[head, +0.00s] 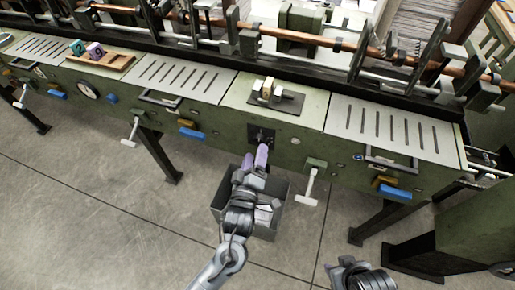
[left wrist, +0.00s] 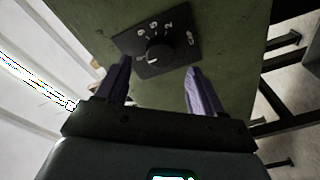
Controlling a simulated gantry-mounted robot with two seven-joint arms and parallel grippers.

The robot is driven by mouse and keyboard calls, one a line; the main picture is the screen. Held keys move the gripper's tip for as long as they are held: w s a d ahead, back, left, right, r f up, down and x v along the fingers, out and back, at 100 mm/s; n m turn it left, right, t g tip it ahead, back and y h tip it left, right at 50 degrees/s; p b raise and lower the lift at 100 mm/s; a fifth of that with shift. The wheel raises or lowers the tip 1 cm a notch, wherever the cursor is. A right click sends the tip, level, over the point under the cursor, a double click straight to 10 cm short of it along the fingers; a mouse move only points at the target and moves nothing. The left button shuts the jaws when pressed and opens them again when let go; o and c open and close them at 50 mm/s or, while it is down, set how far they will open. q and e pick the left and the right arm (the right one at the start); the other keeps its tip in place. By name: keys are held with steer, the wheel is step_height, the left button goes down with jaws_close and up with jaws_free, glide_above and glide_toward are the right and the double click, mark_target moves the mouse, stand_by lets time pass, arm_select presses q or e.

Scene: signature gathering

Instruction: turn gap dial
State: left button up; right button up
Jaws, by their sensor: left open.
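The gap dial (left wrist: 158,53) is a round black knob with a white mark on a dark plate with white numbers, on the green front panel. In the head view the dial (head: 262,135) sits just beyond my left fingertips, partly hidden by them. My left gripper (left wrist: 159,82) is open, with one purple finger on each side of the dial and nothing between them. The fingers appear short of the knob; I cannot tell the exact gap. In the head view my left gripper (head: 256,160) points up at the panel. My right arm's end (head: 360,276) shows at the bottom edge, its fingers unclear.
A grey bin (head: 279,208) with pale contents stands on the floor below my left gripper. A T-shaped lever (head: 307,186) sticks out right of the dial. A wooden tray (head: 110,61) with small blocks lies on the machine top.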

mark_target(258, 142)
arm_select(q)
steer(key=shift+x, duration=1.15)
steer(key=shift+w+d+b, duration=0.15)
steer(key=shift+w+b, duration=0.2)
steer(key=shift+w, duration=0.4)
steer(key=c, duration=1.1)
steer(key=shift+o, duration=0.2)
